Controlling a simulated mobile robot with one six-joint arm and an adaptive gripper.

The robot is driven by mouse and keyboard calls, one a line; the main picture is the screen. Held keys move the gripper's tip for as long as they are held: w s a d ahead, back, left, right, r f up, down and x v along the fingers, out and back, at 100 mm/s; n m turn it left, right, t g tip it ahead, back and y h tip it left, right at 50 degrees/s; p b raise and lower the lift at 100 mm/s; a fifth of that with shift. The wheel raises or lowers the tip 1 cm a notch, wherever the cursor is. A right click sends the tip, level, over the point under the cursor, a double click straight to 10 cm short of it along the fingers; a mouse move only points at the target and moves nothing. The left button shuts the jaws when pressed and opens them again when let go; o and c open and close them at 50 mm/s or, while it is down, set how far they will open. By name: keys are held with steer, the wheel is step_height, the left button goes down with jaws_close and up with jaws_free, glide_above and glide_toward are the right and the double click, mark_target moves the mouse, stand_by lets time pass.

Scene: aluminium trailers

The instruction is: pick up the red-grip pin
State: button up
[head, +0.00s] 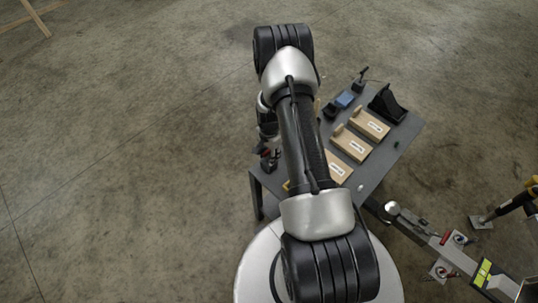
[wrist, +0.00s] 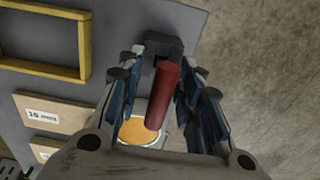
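In the wrist view the red-grip pin shows as a red cylindrical grip (wrist: 163,96), with its far end at a black holder (wrist: 160,48) near the grey table's edge. My gripper (wrist: 165,68) is open, with one finger on each side of the red grip. A gap shows between the grip and each finger, so it does not look clamped. The pin's shaft is hidden. In the head view my gripper (head: 268,128) is beside the table's left edge, partly behind my arm, above a small dark item with red on it (head: 268,153).
The grey table (head: 392,160) carries labelled wooden blocks (head: 351,145), a black stand (head: 387,104) and a blue item (head: 345,99). The wrist view shows a yellow frame (wrist: 82,48) and a round orange-topped item (wrist: 138,131). A trailer drawbar (head: 425,237) is at right.

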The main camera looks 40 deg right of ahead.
steer(key=shift+f, duration=0.9)
steer(key=shift+r, duration=0.1)
jaws_close()
